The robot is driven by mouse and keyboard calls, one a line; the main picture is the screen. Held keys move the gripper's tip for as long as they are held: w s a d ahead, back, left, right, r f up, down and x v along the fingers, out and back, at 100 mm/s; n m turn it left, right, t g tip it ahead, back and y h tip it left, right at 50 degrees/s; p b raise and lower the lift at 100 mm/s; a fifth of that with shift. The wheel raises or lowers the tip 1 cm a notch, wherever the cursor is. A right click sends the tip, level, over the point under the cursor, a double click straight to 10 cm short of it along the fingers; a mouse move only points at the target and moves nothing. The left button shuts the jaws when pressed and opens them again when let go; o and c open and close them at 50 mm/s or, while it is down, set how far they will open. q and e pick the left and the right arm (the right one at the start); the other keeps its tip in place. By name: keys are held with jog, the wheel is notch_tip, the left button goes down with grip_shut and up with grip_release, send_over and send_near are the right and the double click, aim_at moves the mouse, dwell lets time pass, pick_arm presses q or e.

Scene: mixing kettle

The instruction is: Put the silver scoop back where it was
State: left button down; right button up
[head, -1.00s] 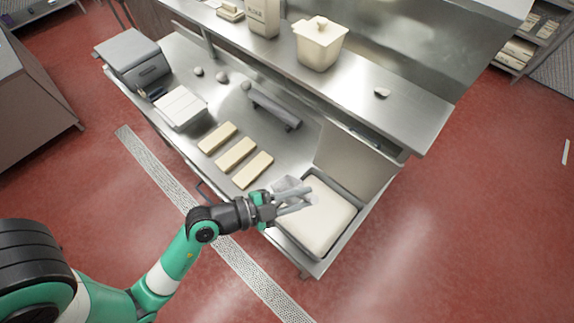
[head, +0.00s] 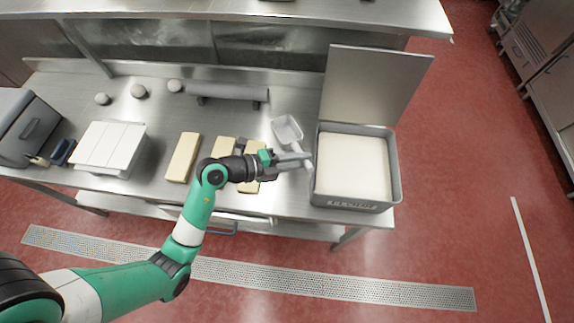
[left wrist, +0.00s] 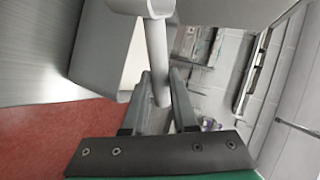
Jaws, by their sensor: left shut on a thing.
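The silver scoop (head: 287,130) is just left of the flour bin, with its bowl toward the back and its handle toward the front. My left gripper (head: 300,160) is shut on the scoop's handle, near the bin's left wall. The handle (left wrist: 157,60) runs between the two fingers in the left wrist view, with part of the bowl at the top edge. I cannot tell whether the bowl touches the counter. The grey bin (head: 396,170) is full of white flour (head: 353,165) and its lid (head: 370,85) stands open behind it. My right gripper is not in view.
Several pale dough slabs (head: 183,157) lie on the steel counter left of the scoop, partly under my left arm. A white-lidded box (head: 108,146) and a grey box (head: 30,127) stand at the left. A shelf (head: 230,8) spans the back.

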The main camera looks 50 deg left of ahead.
pick_arm(q)
jog(key=f+b, duration=0.2)
jog(key=f, duration=0.2)
jog(key=w+a+f+m+h+b, duration=0.1)
jog(key=f+b, duration=0.1)
jog(key=f, duration=0.2)
jog(key=w+a+f+m+b, duration=0.1)
jog(key=f+b, duration=0.1)
jog(key=f, duration=0.2)
jog(key=shift+a+g+h, duration=0.1)
jog(key=shift+g+h, duration=0.2)
notch_tip(320, 180, down, 4)
jog(key=shift+r+b, duration=0.15)
jog(key=shift+b, duration=1)
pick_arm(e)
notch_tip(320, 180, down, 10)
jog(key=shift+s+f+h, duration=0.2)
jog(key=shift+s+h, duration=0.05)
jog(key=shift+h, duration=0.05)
pick_arm(q)
jog(key=c, duration=0.7)
grip_release()
